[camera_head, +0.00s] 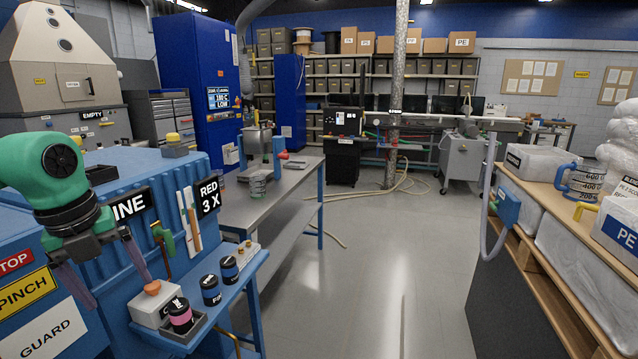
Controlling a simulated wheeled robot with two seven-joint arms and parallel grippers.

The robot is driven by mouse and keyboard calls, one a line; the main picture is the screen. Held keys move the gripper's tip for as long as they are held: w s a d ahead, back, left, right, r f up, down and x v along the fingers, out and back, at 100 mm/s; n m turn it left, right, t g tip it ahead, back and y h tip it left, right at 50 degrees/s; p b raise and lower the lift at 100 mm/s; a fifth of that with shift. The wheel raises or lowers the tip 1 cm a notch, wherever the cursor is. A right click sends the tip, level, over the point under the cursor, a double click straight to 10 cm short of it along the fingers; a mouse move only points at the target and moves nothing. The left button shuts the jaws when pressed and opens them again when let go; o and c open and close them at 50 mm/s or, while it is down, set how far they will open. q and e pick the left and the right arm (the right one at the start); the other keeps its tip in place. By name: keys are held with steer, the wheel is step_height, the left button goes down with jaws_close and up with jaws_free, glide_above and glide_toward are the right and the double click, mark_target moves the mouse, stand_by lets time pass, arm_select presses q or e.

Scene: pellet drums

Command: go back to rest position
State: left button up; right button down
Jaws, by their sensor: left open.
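My left gripper (119,291) hangs from the green arm at the left edge of the view. Its two grey-purple fingers are spread apart, with nothing seen between them. It is in front of the blue machine (135,185). One fingertip is close to the orange knob (152,287) on a small white box (158,306); I cannot tell whether they touch. My right gripper does not show.
A blue shelf (238,292) carries several dark jars, one with a pink band (180,316). A metal workbench (262,198) stands behind it. A wooden rack (548,262) with wrapped bags is on the right.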

arm_select(q)
steer(key=w+d+f+n+t+h, duration=0.4)
steer(key=w+d+f+t+h, duration=0.2)
steer(key=w+f+t+h, duration=0.25)
steer(key=a+f+n+t+y, duration=0.5)
steer(key=a+f+n+y, duration=0.35)
steer(key=n, duration=0.55)
steer(key=s+d+f+n+g+y, duration=0.25)
steer(key=s+f+n+g, duration=0.3)
steer(key=s+f, duration=0.3)
steer(key=s+d+f+n+g+h, duration=0.1)
steer(key=s+d+f+g, duration=0.25)
steer(key=s, duration=0.25)
steer(key=s+d+f+n+g+h, duration=0.1)
steer(key=s+d+f+n+g, duration=0.1)
steer(key=s+d+f+g, duration=0.25)
steer(key=s+d+f+b, duration=0.1)
steer(key=s+f+b, duration=0.15)
steer(key=f, duration=1.15)
steer(key=s+f+b, duration=0.2)
steer(key=s+f, duration=0.1)
steer(key=f, duration=1.2)
steer(key=s+a+f+g+b, duration=0.1)
steer(key=s+a+f+b, duration=0.2)
steer(key=s+f, duration=1.3)
steer(key=shift+f+b, duration=0.3)
steer(key=shift+b, duration=0.05)
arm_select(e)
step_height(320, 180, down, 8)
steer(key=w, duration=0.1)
